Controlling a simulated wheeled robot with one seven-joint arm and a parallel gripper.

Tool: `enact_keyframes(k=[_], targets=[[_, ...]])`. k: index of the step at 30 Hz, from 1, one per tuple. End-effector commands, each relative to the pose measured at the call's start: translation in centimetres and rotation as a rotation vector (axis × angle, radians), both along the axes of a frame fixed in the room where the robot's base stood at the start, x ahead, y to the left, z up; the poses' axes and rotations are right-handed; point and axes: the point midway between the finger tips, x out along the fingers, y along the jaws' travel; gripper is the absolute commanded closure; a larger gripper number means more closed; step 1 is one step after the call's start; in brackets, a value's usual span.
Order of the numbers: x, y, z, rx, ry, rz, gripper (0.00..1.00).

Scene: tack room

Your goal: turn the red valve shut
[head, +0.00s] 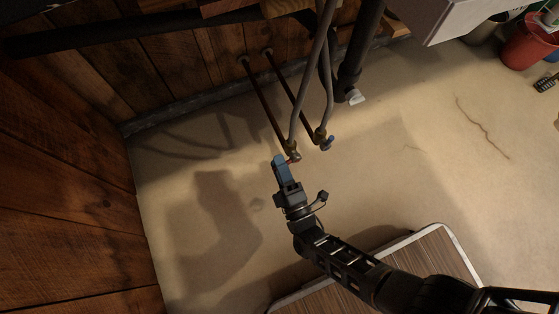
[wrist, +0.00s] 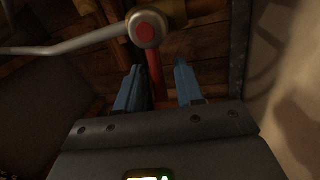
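The red valve shows in the wrist view as a round metal body with a red centre (wrist: 147,29) and a red lever (wrist: 155,72) pointing down from it. In the head view its brass body (head: 292,148) sits at the end of a wall pipe, with a little red showing beside my fingertips. My gripper (wrist: 160,64) has its two blue fingers apart, with the lever between them, closer to the left finger. A gap shows between the lever and the right finger. Whether the left finger touches the lever is unclear. My gripper also shows in the head view (head: 279,158), just below the valve.
A second brass valve with a blue handle (head: 328,142) is close by on the right. Grey pipes (head: 311,75) rise from both valves, and a dark drain pipe (head: 356,55) stands behind. A wooden wall (head: 65,185) is on the left. Open floor (head: 390,175) lies right.

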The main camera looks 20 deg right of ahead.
Motion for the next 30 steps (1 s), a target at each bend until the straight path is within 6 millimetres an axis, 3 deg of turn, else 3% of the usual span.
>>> enact_keyframes(k=[15, 30], targets=[[-6.6, 0.1, -1.4, -0.001, 0.002, 0.001, 0.63], [-7.3, 0.1, -1.5, 0.000, 0.001, 0.001, 0.63]])
